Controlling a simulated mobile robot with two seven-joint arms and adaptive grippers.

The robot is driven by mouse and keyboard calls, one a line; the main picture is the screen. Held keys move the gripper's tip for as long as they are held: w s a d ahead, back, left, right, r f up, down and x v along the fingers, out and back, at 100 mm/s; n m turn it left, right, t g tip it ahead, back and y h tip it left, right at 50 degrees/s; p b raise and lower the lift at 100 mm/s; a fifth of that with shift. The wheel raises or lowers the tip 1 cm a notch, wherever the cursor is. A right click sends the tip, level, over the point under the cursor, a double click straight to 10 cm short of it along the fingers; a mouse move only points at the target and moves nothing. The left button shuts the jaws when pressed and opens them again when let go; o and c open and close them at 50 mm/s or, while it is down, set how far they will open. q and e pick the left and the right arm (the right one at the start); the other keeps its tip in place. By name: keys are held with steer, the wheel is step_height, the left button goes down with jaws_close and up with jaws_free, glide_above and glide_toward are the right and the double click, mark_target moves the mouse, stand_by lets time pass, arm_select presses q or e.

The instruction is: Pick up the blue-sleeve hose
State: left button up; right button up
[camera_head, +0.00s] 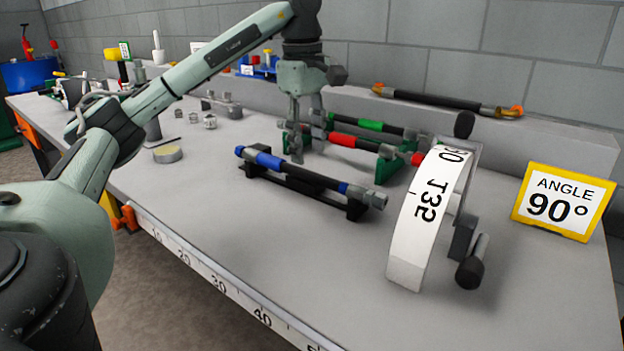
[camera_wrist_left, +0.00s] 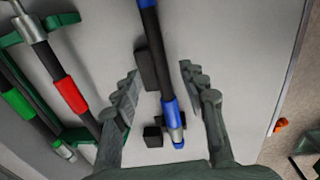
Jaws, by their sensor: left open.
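The blue-sleeve hose (camera_head: 318,179) is a dark hose with a blue sleeve near its left end, a second blue band and metal end fittings. It lies in a black cradle (camera_head: 355,208) on the bench. My left gripper (camera_head: 294,152) is open and points down at the hose, overlapping its rear side in the head view. In the left wrist view, the hose (camera_wrist_left: 157,52) runs between the two spread fingers of my left gripper (camera_wrist_left: 158,76), with its blue sleeve nearer the palm. Neither finger visibly touches it. My right gripper is not in view.
Behind it are a red-sleeve hose (camera_head: 342,140) and a green-sleeve hose (camera_head: 372,125) on green holders. A white angle gauge (camera_head: 425,215) stands at right, near a yellow-framed "ANGLE 90°" sign (camera_head: 565,201). Another hose (camera_head: 440,100) lies on the rear ledge. The front bench is clear.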

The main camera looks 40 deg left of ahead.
mark_target(311, 172)
arm_select(q)
steer(key=shift+f, duration=0.4)
steer(key=shift+w+d+f+b, duration=0.1)
steer(key=shift+w+f+b, duration=0.1)
steer(key=shift+f, duration=1)
steer(key=shift+w+d+f+b, duration=0.1)
steer(key=shift+f+b, duration=0.05)
steer(key=shift+f, duration=1)
jaws_close()
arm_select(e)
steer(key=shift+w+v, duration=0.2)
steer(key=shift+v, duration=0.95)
arm_select(q)
steer(key=shift+r, duration=0.1)
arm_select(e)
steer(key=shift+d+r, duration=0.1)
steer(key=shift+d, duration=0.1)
